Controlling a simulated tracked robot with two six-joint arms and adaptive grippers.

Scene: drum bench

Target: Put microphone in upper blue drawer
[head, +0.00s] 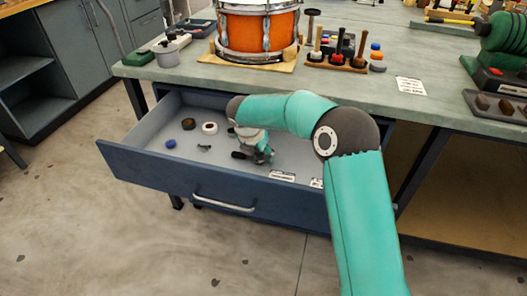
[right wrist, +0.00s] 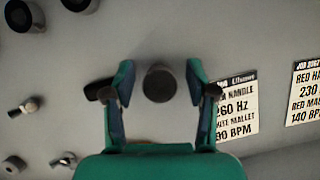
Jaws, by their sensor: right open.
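The upper blue drawer (head: 150,174) is pulled open below the bench top, with small parts lying on its grey floor. My right gripper (head: 262,158) is down inside the drawer, toward its right half. In the right wrist view my right gripper (right wrist: 160,88) is open, its teal fingers spread apart. A dark round-ended thing (right wrist: 158,83) lies between the fingers, with visible gaps on both sides; it may be the microphone, but I cannot tell for sure. My left gripper is not in view.
The drawer holds a black ring (head: 189,124), a white ring (head: 210,128), a blue cap (head: 170,144), a small wing nut (head: 204,148) and a printed label (head: 282,176). An orange drum (head: 258,32) and a mallet rack (head: 336,63) stand on the bench top above.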

